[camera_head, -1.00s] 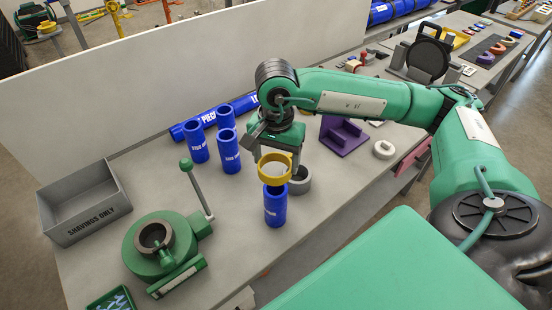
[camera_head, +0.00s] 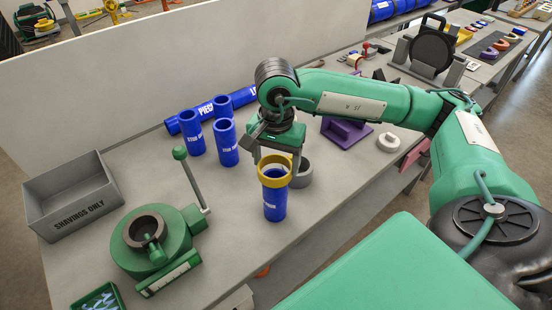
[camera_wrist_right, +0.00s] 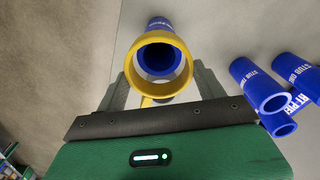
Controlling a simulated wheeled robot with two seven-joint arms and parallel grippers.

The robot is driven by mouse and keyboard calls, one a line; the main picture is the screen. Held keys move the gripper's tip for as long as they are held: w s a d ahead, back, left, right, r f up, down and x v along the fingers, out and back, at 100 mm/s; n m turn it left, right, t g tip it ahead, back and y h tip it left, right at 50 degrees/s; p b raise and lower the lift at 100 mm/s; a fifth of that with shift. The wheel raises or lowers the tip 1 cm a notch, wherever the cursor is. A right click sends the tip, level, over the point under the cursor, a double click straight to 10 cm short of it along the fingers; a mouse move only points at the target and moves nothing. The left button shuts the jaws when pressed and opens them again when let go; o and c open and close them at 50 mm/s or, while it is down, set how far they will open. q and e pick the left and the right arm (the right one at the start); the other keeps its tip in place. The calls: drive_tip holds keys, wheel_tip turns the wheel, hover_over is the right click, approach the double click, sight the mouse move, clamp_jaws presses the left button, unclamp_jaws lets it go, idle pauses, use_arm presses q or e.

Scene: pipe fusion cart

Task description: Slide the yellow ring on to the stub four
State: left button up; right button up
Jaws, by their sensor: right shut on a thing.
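The yellow ring (camera_head: 263,177) is at the top end of an upright blue stub (camera_head: 275,203) near the front edge of the bench. My right gripper (camera_head: 278,160) is shut on the ring from behind. In the right wrist view the ring (camera_wrist_right: 133,72) sits between the two fingers (camera_wrist_right: 160,85). The stub (camera_wrist_right: 157,24) shows through and beyond it, roughly lined up with it. How far the ring is down over the stub I cannot tell. The stub's white label is too small to read. My left gripper is not in view.
Several other blue stubs (camera_head: 224,143) stand behind to the left, near a lying blue pipe (camera_head: 239,98). A grey ring-shaped part (camera_head: 303,172) is close behind the held ring. A green clamp device (camera_head: 150,265) with a raised lever and a grey shavings box (camera_head: 75,205) stand left.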

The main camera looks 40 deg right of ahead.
drive_tip(key=shift+f, duration=0.1)
idle(0.3)
drive_tip(key=shift+b, duration=0.5)
idle(0.3)
drive_tip(key=shift+b, duration=0.45)
drive_tip(key=shift+f+b, duration=0.35)
drive_tip(key=shift+b, duration=0.05)
drive_tip(key=shift+f+b, duration=0.75)
drive_tip(key=shift+b, duration=0.2)
drive_tip(key=shift+f, duration=0.1)
